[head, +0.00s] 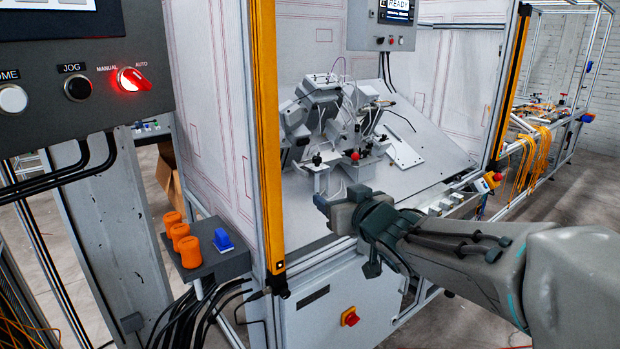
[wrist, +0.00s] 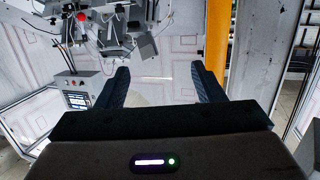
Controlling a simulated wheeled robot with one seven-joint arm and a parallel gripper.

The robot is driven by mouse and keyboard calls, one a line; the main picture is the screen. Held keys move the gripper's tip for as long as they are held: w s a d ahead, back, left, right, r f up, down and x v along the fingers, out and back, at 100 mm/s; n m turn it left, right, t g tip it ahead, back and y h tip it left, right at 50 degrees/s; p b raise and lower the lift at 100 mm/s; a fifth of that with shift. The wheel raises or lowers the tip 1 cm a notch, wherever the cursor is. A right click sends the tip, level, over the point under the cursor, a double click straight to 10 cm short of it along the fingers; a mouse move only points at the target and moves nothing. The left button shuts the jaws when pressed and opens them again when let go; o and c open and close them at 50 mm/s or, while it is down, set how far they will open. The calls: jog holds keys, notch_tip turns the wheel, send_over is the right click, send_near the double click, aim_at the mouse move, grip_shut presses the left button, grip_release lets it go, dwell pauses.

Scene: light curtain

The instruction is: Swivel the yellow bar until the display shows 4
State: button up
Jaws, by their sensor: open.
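A tall yellow bar (head: 264,130) stands upright at the near left corner of the machine frame, with a dark end piece at its foot. A second yellow bar (head: 512,75) stands at the right side of the opening. In the wrist view one yellow bar (wrist: 217,40) shows beyond the right finger; I cannot tell which. A display (head: 396,6) at the top reads READY; no 4 is legible. A dark screen (head: 60,6) at top left is cut off. My gripper (head: 335,212) is open and empty, right of the near bar and apart from it. Its fingers (wrist: 160,84) frame empty space.
A sloped grey worktable (head: 430,160) carries a metal fixture (head: 335,120) behind my gripper. A control box (head: 90,80) with a lit red selector hangs at left. Orange knobs (head: 188,245) and a blue switch (head: 223,240) sit on a small shelf, with cables below.

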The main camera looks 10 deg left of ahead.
aim_at(275, 168)
jog(key=s+a+r+n+g+y, duration=0.1)
jog(key=a+r+n+g+y, duration=0.15)
jog(key=a+y, duration=0.4)
jog(key=shift+n+t+h, duration=0.25)
jog(key=shift+t+h, duration=0.1)
jog(key=shift+h, duration=0.5)
jog(key=x, duration=1)
jog(key=shift+s+a+r+p, duration=0.2)
jog(key=shift+a+r+p, duration=0.1)
jog(key=shift+a+r, duration=0.1)
jog(key=c, duration=1)
